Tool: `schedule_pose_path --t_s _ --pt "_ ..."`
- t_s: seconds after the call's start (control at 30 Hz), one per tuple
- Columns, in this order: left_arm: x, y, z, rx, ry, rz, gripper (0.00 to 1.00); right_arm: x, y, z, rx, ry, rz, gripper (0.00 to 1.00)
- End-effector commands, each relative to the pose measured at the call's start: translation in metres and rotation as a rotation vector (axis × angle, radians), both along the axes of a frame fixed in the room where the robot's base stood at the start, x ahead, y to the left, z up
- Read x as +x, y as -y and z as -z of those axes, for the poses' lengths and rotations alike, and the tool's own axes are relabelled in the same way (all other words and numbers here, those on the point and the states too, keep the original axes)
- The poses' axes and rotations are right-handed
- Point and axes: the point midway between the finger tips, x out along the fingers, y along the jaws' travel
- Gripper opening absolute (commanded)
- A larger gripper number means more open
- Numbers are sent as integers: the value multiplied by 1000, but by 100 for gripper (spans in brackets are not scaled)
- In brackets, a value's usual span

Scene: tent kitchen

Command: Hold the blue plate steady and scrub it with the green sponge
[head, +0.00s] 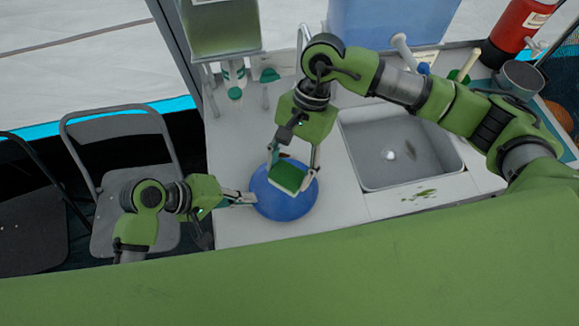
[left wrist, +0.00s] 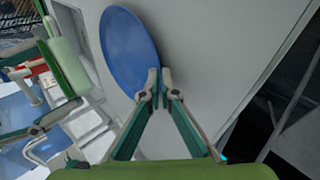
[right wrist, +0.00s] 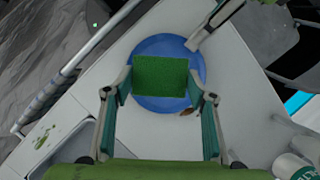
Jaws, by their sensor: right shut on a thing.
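The blue plate (head: 286,203) is at the counter's front left corner. My left gripper (head: 248,198) is at the plate's left rim, its fingers nearly together. In the left wrist view the rim of the plate (left wrist: 128,45) runs in between the fingertips (left wrist: 160,86). My right gripper (head: 292,160) is above the plate and shut on the green sponge (head: 288,175). In the right wrist view the sponge (right wrist: 160,77) spans both fingers and covers the middle of the plate (right wrist: 153,106). A small brown patch shows near the plate's rim. Whether the sponge touches the plate is unclear.
The sink (head: 388,148) is right of the plate, with a green-brown smear (head: 420,194) on the counter before it. Bottles (head: 235,80) stand at the back left. A pot (head: 520,78) and a red extinguisher (head: 512,30) are at the far right. A folding chair (head: 118,130) is left.

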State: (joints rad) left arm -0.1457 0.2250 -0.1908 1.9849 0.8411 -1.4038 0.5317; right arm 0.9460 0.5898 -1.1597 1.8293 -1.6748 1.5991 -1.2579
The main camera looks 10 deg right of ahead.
Motion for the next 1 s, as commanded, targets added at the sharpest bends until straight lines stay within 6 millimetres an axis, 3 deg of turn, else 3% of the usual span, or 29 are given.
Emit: schedule_pose_path --t_s 0.17,0.27,0.3,0.63,1.0 --pt "0 0 0 0 0 0 0 0 0 0 0 0 0 34" --pt "0 0 0 0 0 0 22 0 0 0 0 0 0 34" --pt "0 0 0 0 0 0 24 0 0 0 0 0 0 34" --pt "0 -1 0 2 -1 1 24 0 0 0 0 0 0 34" --pt "-3 -15 -21 2 0 -1 24 0 0 0 0 0 0 34"
